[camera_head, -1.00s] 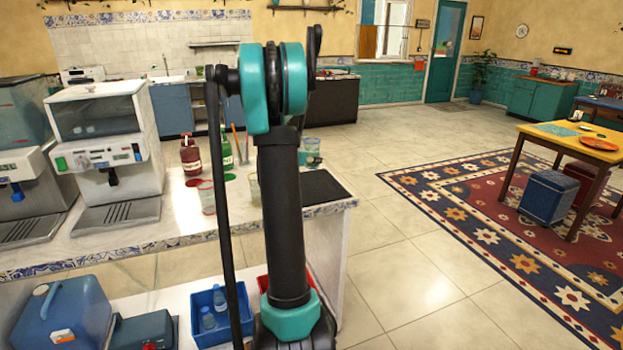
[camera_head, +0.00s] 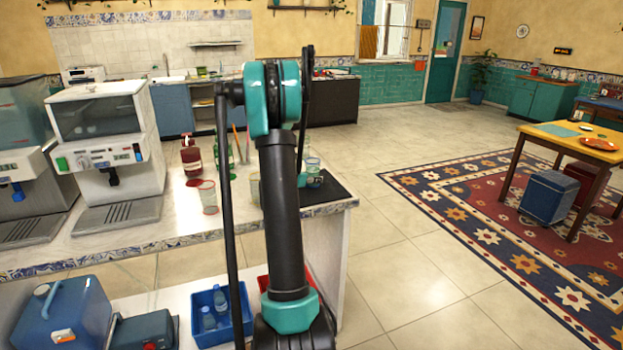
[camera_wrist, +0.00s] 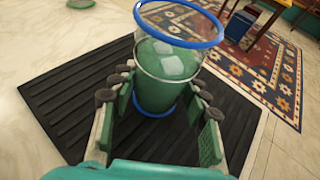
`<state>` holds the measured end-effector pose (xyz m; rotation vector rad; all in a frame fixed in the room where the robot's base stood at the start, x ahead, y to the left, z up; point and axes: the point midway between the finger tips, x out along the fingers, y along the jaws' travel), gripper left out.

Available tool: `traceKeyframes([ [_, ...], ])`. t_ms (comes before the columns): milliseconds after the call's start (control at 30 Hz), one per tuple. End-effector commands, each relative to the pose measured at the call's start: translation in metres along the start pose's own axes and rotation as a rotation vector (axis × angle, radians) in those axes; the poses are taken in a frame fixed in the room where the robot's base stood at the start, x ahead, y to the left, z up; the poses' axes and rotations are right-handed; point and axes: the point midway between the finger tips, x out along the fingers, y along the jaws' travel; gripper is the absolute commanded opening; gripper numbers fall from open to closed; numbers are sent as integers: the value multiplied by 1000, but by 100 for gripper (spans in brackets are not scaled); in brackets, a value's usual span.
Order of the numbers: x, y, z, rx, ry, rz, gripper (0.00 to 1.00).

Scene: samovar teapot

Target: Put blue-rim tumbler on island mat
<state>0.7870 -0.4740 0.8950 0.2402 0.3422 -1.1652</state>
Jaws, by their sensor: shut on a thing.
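The blue-rim tumbler (camera_wrist: 168,75) is clear with a blue rim and a blue ring at its base, and stands upright between my fingers in the wrist view. My gripper (camera_wrist: 158,100) is shut on it, one finger on each side. The tumbler also shows in the head view (camera_head: 314,166), right of my arm. The black ribbed island mat (camera_wrist: 75,100) lies directly under the tumbler; in the head view the mat (camera_head: 337,190) is at the counter's right end, partly hidden by my arm. I cannot tell whether the tumbler's base touches the mat.
A red-rim tumbler (camera_head: 208,198) stands on the counter (camera_head: 180,220) left of my arm. A red bottle (camera_head: 191,158) and a green bottle stand behind it. Another cup (camera_head: 255,190) is partly behind my arm. Dispensing machines (camera_head: 105,140) fill the counter's left side.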

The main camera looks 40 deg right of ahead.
Motion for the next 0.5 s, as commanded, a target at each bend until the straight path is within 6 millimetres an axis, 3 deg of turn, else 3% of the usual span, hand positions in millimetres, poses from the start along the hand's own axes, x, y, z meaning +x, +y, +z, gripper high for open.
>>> traceKeyframes([
  [33, 1, 0, -1, 0, 0, 0, 12],
  [67, 1, 0, -1, 0, 0, 0, 48],
  [200, 0, 0, -1, 0, 0, 0, 65],
  [500, 0, 0, 0, 0, 0, 0, 66],
])
